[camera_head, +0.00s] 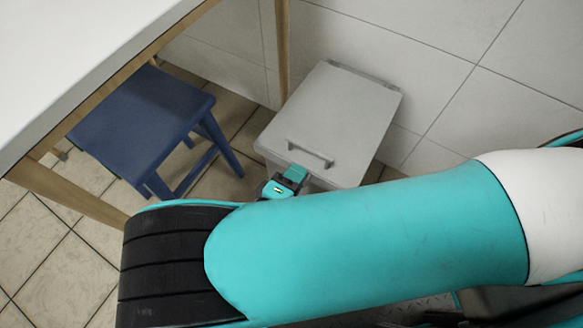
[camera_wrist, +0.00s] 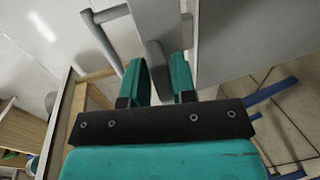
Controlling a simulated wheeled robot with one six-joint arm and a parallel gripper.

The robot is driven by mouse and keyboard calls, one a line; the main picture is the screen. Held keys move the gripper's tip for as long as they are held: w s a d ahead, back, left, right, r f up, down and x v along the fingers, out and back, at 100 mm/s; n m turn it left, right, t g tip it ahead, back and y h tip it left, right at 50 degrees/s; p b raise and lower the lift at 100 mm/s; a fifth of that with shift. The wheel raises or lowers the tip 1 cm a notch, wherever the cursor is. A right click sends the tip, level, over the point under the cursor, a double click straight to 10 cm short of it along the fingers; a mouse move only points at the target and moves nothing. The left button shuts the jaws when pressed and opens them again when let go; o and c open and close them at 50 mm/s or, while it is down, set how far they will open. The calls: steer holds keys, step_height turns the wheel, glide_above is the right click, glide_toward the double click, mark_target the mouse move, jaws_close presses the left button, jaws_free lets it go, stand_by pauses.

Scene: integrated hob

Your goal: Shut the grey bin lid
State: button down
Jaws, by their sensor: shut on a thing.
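The grey bin (camera_head: 318,184) stands on the floor against the tiled wall. Its flat grey lid (camera_head: 335,110) lies over the top, with a bar handle (camera_head: 310,153) near the front edge. I cannot tell whether the lid is fully down. My gripper (camera_head: 290,180) is at the lid's front edge, mostly hidden behind my arm. In the wrist view my gripper (camera_wrist: 161,68) has its teal fingers either side of a grey tab (camera_wrist: 156,60) at the lid's edge and is shut on it. The bar handle (camera_wrist: 103,40) shows left of the fingers, apart from them.
A blue stool (camera_head: 145,108) stands left of the bin, under a white table (camera_head: 70,50) with wooden legs (camera_head: 282,50). The tiled wall (camera_head: 440,60) is close behind the bin. Some bare floor (camera_head: 60,250) shows at the lower left.

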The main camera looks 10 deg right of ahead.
steer(key=shift+f, duration=0.45)
steer(key=shift+r, duration=0.15)
steer(key=c, duration=1.1)
jaws_free()
steer(key=p+v, duration=0.1)
steer(key=v, duration=0.6)
steer(key=shift+s+a, duration=0.2)
steer(key=shift+s, duration=0.05)
steer(key=shift+r, duration=0.1)
